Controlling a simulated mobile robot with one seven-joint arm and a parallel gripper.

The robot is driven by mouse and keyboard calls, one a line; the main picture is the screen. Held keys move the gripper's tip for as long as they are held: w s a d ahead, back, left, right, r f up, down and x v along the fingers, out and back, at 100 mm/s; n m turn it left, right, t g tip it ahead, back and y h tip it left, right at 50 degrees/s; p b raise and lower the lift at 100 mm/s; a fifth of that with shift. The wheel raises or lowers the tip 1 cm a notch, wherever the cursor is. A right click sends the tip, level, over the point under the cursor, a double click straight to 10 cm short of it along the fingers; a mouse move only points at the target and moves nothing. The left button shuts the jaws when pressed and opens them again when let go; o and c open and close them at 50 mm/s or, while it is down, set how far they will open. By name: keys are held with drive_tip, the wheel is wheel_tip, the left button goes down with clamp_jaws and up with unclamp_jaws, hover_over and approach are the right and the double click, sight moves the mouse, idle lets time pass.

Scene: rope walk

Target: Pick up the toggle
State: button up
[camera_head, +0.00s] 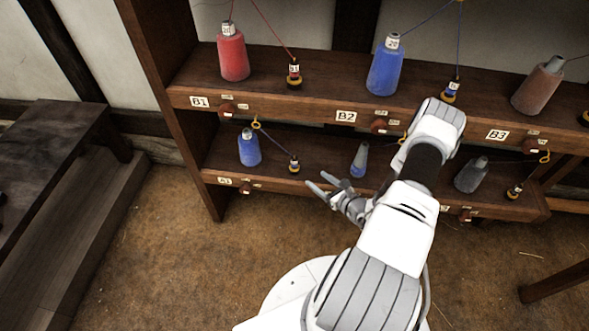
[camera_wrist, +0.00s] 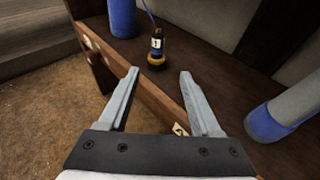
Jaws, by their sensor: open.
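A small dark upright piece, which I take to be the toggle (camera_head: 294,164), stands on the lower shelf near its front edge. In the wrist view the toggle (camera_wrist: 157,47) has a white label, a blue band and a brass-coloured base, with a blue thread running up from its top. My gripper (camera_head: 316,180) is open and empty, in front of the lower shelf and a little right of the toggle. In the wrist view my gripper (camera_wrist: 159,73) has its fingers apart, with the toggle just beyond the tips and roughly midway between them. They do not appear to touch it.
A blue spool (camera_head: 249,148) stands left of the toggle, and a grey-blue spool (camera_head: 359,160) stands to its right. The upper shelf (camera_head: 300,98) hangs above with red and blue spools. A dark bench (camera_head: 50,150) is at the left. The brown floor is open.

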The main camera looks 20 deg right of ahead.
sight(296, 167)
drive_tip(key=b+x, duration=0.2)
drive_tip(key=x, duration=0.6)
drive_tip(key=shift+w+a+f, duration=0.1)
drive_tip(key=shift+w+f, duration=0.1)
drive_tip(key=shift+w, duration=0.15)
drive_tip(key=shift+a+f+b+x, duration=0.15)
drive_tip(key=shift+b+x, duration=0.5)
drive_tip(key=shift+x, duration=0.7)
drive_tip(key=shift+a+f+b+x, duration=0.15)
drive_tip(key=shift+b+x, duration=0.45)
drive_tip(key=shift+x, duration=0.7)
drive_tip(key=shift+s+r, duration=0.1)
drive_tip(key=shift+s, duration=0.05)
clamp_jaws()
